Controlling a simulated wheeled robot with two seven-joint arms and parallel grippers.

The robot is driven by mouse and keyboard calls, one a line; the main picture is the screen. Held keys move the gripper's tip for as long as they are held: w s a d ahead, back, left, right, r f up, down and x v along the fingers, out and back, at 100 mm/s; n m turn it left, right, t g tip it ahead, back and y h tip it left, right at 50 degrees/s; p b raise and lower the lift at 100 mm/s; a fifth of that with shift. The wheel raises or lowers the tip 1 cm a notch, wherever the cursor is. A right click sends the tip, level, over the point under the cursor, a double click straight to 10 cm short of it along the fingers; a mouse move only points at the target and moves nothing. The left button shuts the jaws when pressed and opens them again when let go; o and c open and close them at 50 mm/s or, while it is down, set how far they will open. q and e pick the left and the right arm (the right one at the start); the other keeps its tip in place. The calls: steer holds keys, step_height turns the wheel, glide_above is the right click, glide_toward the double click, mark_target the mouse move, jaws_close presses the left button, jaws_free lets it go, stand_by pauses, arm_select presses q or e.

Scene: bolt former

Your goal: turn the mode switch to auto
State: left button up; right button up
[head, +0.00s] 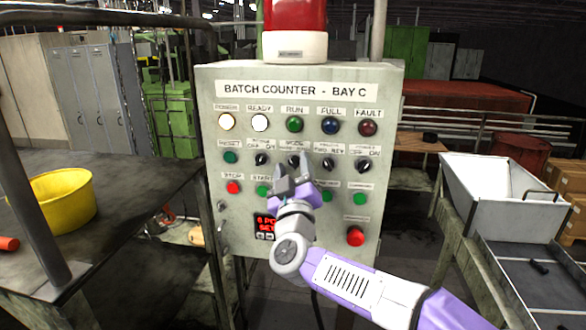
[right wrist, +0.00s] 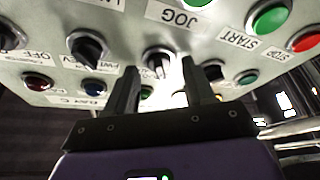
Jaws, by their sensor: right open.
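The mode switch (head: 293,160) is a black rotary knob in the second row of the grey control panel, under a label reading MODE. My right gripper (head: 292,172) is open in front of it and partly covers it. In the right wrist view the mode switch (right wrist: 157,60) shows a pale pointer line and lies between the two dark fingertips of my right gripper (right wrist: 160,72). The fingers stand on either side of the knob; I cannot tell whether they touch it. Its position words are too small or hidden to read. My left gripper is not in view.
Similar black knobs (head: 261,159) (head: 328,164) sit close on both sides, with lamps above and push buttons below. A red button (head: 355,236) is at lower right. A table with a yellow bowl (head: 62,198) stands left, a white hopper (head: 490,185) right.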

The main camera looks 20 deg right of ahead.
jaws_close()
steer(key=shift+f+m, duration=0.1)
steer(key=shift+m, duration=0.3)
steer(key=m+h+b, duration=0.2)
steer(key=m, duration=0.1)
steer(key=shift+a+f+m, duration=0.1)
steer(key=shift+a+m, duration=0.05)
steer(key=shift+m, duration=0.25)
steer(key=m+g+h+b, duration=0.1)
steer(key=m+h, duration=0.1)
steer(key=m, duration=0.2)
steer(key=shift+w, duration=0.1)
steer(key=m+g+h, duration=0.1)
steer(key=m, duration=0.1)
steer(key=m+b, duration=0.1)
steer(key=shift+m+g+h, duration=0.4)
steer(key=shift+a+r+m+g+h+b, duration=0.15)
steer(key=shift+m+g+h, duration=0.35)
steer(key=shift+m, duration=0.75)
steer(key=shift+d+r+m+g+h+b, duration=0.25)
steer(key=shift+m+g, duration=0.35)
steer(key=shift+m, duration=0.65)
steer(key=shift+a+f, duration=0.2)
